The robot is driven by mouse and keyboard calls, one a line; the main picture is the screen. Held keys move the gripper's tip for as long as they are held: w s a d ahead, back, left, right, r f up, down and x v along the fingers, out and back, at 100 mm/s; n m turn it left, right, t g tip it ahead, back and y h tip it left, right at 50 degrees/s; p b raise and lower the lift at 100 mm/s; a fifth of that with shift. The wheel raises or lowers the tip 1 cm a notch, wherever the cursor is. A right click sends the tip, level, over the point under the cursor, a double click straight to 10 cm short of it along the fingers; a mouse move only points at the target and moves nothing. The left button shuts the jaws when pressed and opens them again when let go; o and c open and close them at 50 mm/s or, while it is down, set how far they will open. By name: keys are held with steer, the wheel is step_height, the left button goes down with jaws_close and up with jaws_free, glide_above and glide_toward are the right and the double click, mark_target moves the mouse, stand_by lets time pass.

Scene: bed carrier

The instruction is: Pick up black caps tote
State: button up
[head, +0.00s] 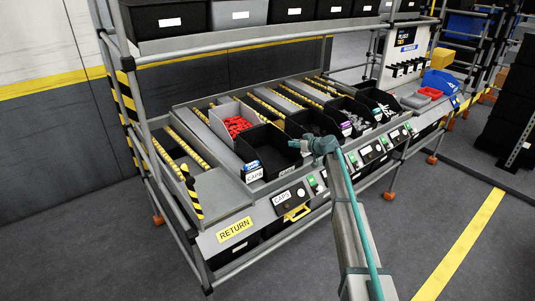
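A black tote (268,143) sits at the front of a sloped roller lane in the head view. White labels, one reading CAPS, show along its front edge. Below it, a panel label (282,198) also reads CAPS. My arm reaches up from the lower right, and its teal end, with my gripper (296,144), is beside the tote's right side. The fingers are too small and hidden to tell whether they are open or shut, and I cannot tell if they touch the tote.
Several more dark totes stand in lanes to the right. A RETURN lane (235,229) is at the left. Upright posts and an upper shelf of bins frame the rack. The floor in front is clear.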

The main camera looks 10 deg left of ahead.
steer(key=p+x, duration=0.1)
steer(key=x, duration=0.1)
steer(key=p+x, duration=0.1)
steer(key=x, duration=0.2)
steer(key=shift+w+a+r+p, duration=0.1)
steer(key=shift+w+a+p, duration=0.05)
steer(key=shift+w+p, duration=0.25)
jaws_close()
